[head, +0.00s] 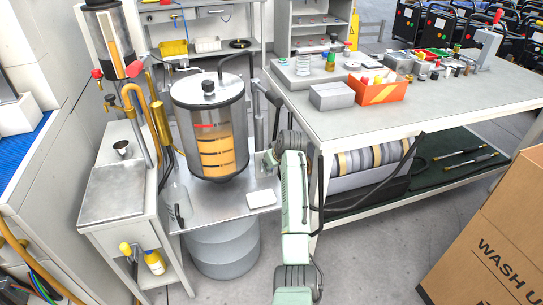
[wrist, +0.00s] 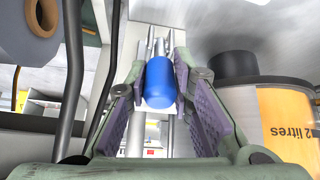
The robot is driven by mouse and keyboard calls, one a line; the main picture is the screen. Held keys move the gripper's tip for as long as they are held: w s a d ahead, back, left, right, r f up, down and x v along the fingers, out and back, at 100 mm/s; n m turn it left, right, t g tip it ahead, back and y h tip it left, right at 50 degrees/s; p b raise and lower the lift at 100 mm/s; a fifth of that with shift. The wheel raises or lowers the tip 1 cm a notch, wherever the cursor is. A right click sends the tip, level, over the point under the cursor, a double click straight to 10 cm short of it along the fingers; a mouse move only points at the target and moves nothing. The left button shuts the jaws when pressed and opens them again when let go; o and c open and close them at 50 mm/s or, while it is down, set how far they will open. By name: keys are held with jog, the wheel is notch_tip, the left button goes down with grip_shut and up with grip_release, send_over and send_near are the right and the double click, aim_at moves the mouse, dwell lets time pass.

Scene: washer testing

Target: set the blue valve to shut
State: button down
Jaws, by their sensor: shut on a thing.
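The blue valve (wrist: 160,84) shows in the wrist view as a smooth, rounded blue handle at the centre. My gripper (wrist: 161,66) has one purple-padded finger on each side of it and is shut on it. Metal rods run behind the blue handle. In the head view my gripper (head: 264,161) is low at the right side of the clear tank, partly hidden by my own arm. The blue valve cannot be made out in the head view, so its turn position is unclear.
A workbench (head: 440,110) with an orange bin (head: 378,91) stands right of my arm. A cardboard box (head: 495,235) is at lower right.

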jog(key=shift+w+a+r+g+h+p, duration=0.15)
jog(key=shift+w+g+h+p, duration=0.2)
jog(key=shift+g+p, duration=0.45)
jog(key=c, duration=1.4)
grip_release()
jog(key=v, duration=1.1)
jog(key=shift+r, duration=0.35)
jog(key=shift+s, duration=0.1)
